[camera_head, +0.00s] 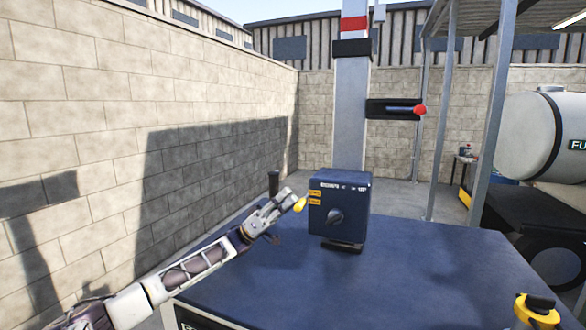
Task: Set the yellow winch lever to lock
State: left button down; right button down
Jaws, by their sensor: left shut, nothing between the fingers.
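A blue winch box (338,190) stands on a dark blue bench top, at the foot of a grey post. The yellow lever end (300,204) shows at the left side of the box, below small yellow labels on its front face. My left gripper (286,199) is shut, with its fingertips right beside the yellow end. I cannot tell whether they touch. The lever's arm is mostly hidden behind the gripper, and the label text is too small to read. My right gripper is not in view.
The blue bench top (430,262) is clear around the box. A dark upright handle (273,183) stands behind my left gripper. A red-tipped lever (419,111) sits on the post. A yellow and black fitting (536,312) is at the lower right. A block wall runs along the left.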

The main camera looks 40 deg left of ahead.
pick_arm(q)
jog(key=shift+f, duration=0.15)
jog(key=shift+f, duration=0.1)
jog(key=s+a+f, duration=0.1)
jog(key=s+a, duration=0.2)
jog(key=a, duration=0.4)
jog(key=s+a+f, duration=0.2)
jog(key=s+a, duration=0.1)
jog(key=a, duration=0.4)
jog(key=shift+s, duration=0.35)
dwell(0.4)
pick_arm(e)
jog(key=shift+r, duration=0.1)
